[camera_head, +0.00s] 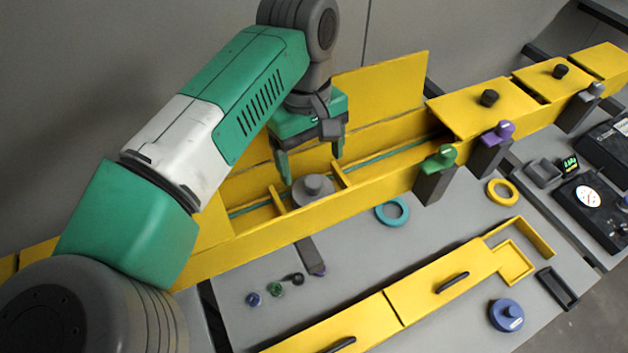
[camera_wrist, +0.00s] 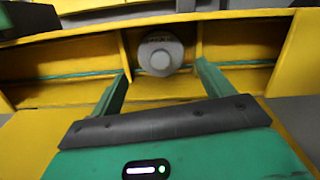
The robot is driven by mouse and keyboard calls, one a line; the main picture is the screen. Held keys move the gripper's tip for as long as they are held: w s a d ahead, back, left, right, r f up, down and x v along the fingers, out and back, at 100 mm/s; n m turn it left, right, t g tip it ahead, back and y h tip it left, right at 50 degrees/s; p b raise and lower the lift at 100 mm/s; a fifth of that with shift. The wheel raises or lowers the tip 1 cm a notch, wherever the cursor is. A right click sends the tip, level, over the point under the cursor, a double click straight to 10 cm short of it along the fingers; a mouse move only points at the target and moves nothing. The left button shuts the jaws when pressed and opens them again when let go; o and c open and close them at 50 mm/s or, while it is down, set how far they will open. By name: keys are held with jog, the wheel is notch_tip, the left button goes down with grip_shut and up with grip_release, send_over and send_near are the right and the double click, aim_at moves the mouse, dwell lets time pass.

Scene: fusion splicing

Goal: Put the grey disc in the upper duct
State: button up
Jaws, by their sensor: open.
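The grey disc (camera_head: 313,190) with a raised knob lies in the yellow upper duct (camera_head: 390,180), between two upright yellow dividers. In the wrist view the grey disc (camera_wrist: 161,54) sits centred between the same dividers, beyond my fingertips. My gripper (camera_head: 311,168) is open and empty above the duct, with its fingers pointing down near the disc. In the wrist view the two fingers (camera_wrist: 160,77) are apart, one on each side of the disc's line, and do not appear to touch it. A green cable (camera_head: 385,152) runs along the duct on both sides of the divided section.
Yellow covers with black knobs (camera_head: 489,98) close the duct's right part. Green (camera_head: 440,159) and purple (camera_head: 498,133) knobbed clamps stand along its front. A teal ring (camera_head: 392,212), yellow ring (camera_head: 502,192) and blue disc (camera_head: 506,315) lie on the grey table. A lower yellow duct (camera_head: 440,285) runs in front.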

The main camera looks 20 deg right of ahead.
aim_at(311, 176)
jog(key=r, duration=0.4)
jog(key=shift+w+r, duration=0.2)
jog(key=shift+w, duration=0.05)
